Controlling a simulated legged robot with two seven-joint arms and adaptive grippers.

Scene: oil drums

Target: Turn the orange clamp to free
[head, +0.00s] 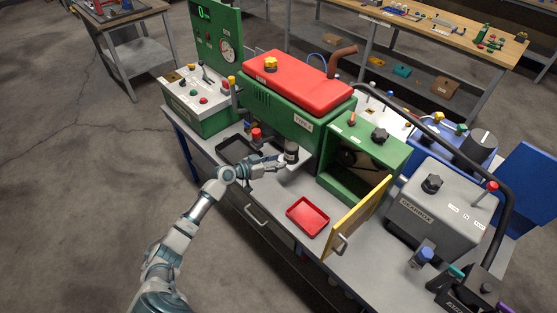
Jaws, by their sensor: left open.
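A small orange lever-like piece (351,117) stands on top of the green open-fronted box in the head view; it looks like the orange clamp, but it is too small to be sure. My left gripper (284,160) is at the front of the green machine, left of and below that piece and apart from it. It is open, beside a dark and grey cylindrical part (291,150); I cannot tell whether they touch. Its fingers are small and partly blend with this part. My right gripper is not in view.
The green machine with a red lid (298,78) stands behind my gripper. A red tray (307,216) lies on the grey bench top. A yellow door (357,217) stands open from the green box (378,150). A grey gearbox (438,210) is at right.

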